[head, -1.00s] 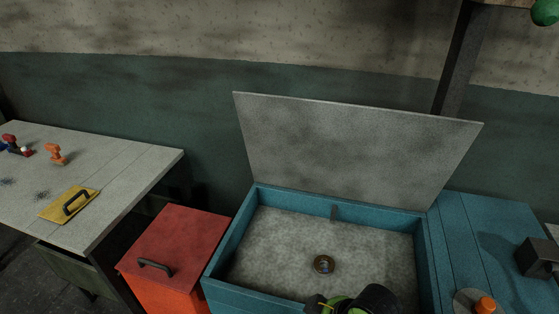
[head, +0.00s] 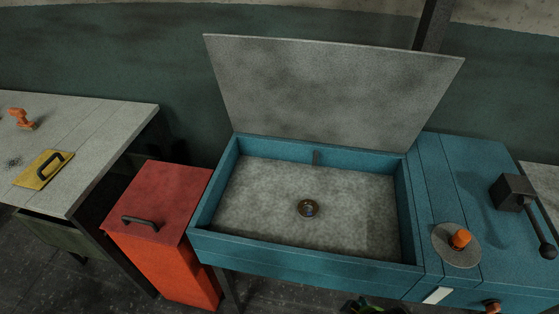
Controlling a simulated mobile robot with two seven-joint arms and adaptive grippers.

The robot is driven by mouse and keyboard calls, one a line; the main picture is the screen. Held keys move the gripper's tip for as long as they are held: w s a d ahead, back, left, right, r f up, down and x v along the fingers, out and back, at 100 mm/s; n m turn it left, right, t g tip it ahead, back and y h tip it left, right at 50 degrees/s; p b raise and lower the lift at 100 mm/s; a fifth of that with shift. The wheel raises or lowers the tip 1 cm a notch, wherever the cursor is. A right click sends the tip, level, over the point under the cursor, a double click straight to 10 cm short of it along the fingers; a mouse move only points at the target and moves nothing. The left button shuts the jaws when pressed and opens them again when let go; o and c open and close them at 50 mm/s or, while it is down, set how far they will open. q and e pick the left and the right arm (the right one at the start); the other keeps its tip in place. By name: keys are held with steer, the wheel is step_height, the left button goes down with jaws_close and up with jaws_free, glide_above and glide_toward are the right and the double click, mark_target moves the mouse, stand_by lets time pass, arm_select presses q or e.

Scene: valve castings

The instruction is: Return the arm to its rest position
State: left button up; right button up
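A small black and green part of my arm (head: 365,306), apparently the right one, shows at the bottom edge, in front of the blue basin. Its fingers cannot be made out. My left gripper is out of view. The blue basin (head: 300,250) stands open, with its grey lid (head: 335,95) raised at the back. An orange piece (head: 460,238) sits on a grey disc (head: 441,245) on the blue bench (head: 450,170) to the right.
A red bin (head: 155,195) with a black handle stands left of the basin. A pale table (head: 95,125) at the left holds a yellow plate with handle (head: 43,170) and an orange casting (head: 21,118). A dark vise-like block (head: 512,191) with a lever is on the right bench.

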steer(key=s+f+g+b, duration=0.1)
steer(key=s+f+b, duration=0.1)
steer(key=f, duration=0.9)
steer(key=s+f+b, duration=0.2)
steer(key=f, duration=0.9)
steer(key=s+d+f+g+b, duration=0.1)
steer(key=s+d+f+b, duration=0.2)
steer(key=s+f, duration=1.2)
steer(key=shift+f+b, duration=0.5)
steer(key=shift+f, duration=0.15)
